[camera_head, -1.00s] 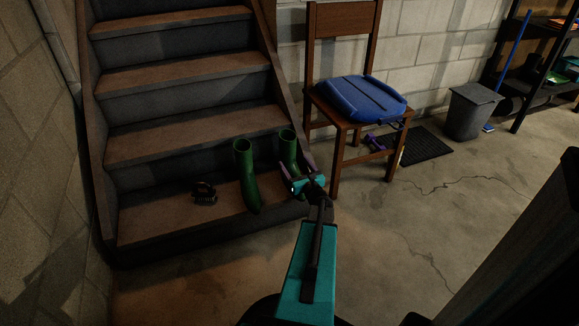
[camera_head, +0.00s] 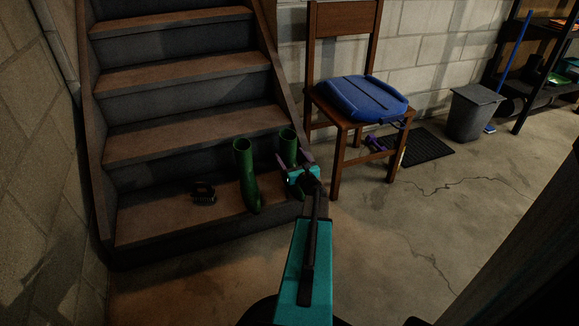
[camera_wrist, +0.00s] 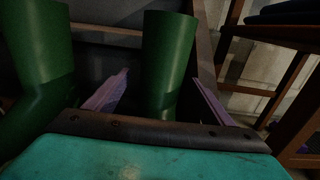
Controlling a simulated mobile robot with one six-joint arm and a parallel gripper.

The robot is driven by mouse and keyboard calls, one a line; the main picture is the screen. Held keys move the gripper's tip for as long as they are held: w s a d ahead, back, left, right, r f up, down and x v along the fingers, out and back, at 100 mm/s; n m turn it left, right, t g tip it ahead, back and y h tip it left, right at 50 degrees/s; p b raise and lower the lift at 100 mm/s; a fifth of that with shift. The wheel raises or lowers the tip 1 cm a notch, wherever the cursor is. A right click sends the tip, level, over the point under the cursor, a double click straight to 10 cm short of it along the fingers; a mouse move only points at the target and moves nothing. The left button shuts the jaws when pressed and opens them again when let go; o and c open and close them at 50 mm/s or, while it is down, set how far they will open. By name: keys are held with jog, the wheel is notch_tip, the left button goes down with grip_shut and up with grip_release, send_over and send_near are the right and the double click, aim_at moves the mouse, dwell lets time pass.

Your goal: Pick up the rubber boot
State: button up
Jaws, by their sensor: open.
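Two green rubber boots stand upright on the lowest stair tread. The left boot (camera_head: 246,178) shows whole in the head view and at the left of the wrist view (camera_wrist: 38,65). The right boot (camera_head: 287,146) is partly hidden behind my gripper (camera_head: 295,168) in the head view. In the wrist view the right boot (camera_wrist: 168,65) rises between the two purple fingers of my gripper (camera_wrist: 165,95). The fingers are apart, one on each side of its shaft, with a visible gap on the left. The lower foot of this boot is hidden by the gripper body.
A dark small object (camera_head: 203,192) lies on the same tread, left of the boots. A wooden chair (camera_head: 336,130) with a blue bag-like item (camera_head: 362,98) stands close on the right. The stair side board (camera_head: 268,50) is just behind the right boot. Floor in front is clear.

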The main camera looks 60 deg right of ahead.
jog(key=c, duration=1.4)
jog(key=shift+r, duration=0.2)
jog(key=shift+r+p, duration=0.45)
jog(key=shift+r, duration=0.15)
notch_tip(320, 180, up, 2)
jog(key=shift+r+p, duration=0.1)
jog(key=shift+p, duration=0.5)
jog(key=p, duration=0.3)
send_near(291, 149)
jog(key=shift+a+f, duration=0.2)
jog(key=shift+a, duration=0.8)
jog(key=shift+a+f, duration=0.2)
jog(key=shift+a, duration=0.85)
